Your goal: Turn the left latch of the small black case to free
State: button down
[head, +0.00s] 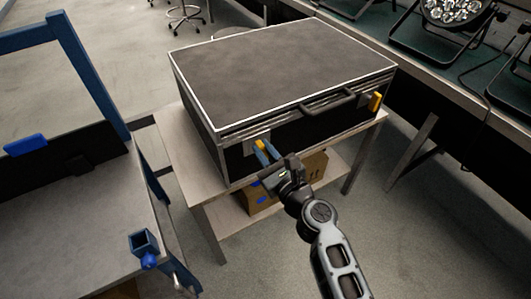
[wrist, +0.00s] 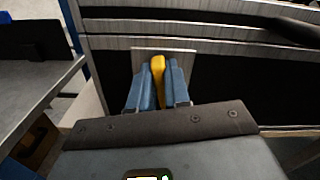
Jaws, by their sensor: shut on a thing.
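The small black case (head: 290,62) stands shut on a small table, with pale metal edges and a dark handle (head: 328,101) on its front. The left latch (wrist: 158,75) is a yellow tab on a pale plate at the case's front left; in the wrist view it stands roughly upright, leaning slightly. My gripper (head: 266,152) is at this latch, its blue fingers on both sides of the yellow tab and shut on it. In the head view the fingers largely hide the left latch.
The table (head: 205,194) under the case has a lower shelf with a cardboard box (head: 313,167). A blue-framed workbench (head: 75,225) stands at the left. A dark bench with stage lights (head: 451,12) runs along the right. Grey floor is open in front.

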jog(key=n+b, duration=0.1)
jog(key=n, duration=0.1)
jog(key=n+b, duration=0.1)
jog(key=n, duration=0.2)
jog(key=n+b, duration=0.2)
jog(key=shift+s+a+f, duration=0.2)
jog(key=shift+a+f, duration=0.05)
jog(key=shift+a, duration=0.15)
jog(key=shift+s+a+f+n+b, duration=0.1)
jog(key=shift+a+f+n+b, duration=0.1)
jog(key=shift+n+b, duration=1.4)
jog(key=shift+a+f+n+b, duration=0.15)
jog(key=shift+n+b, duration=0.45)
jog(key=shift+n, duration=2)
jog(key=shift+d, duration=0.1)
jog(key=c, duration=1.1)
grip_release()
jog(key=shift+f, duration=0.1)
jog(key=shift+s+d, duration=0.1)
jog(key=shift+d, duration=0.05)
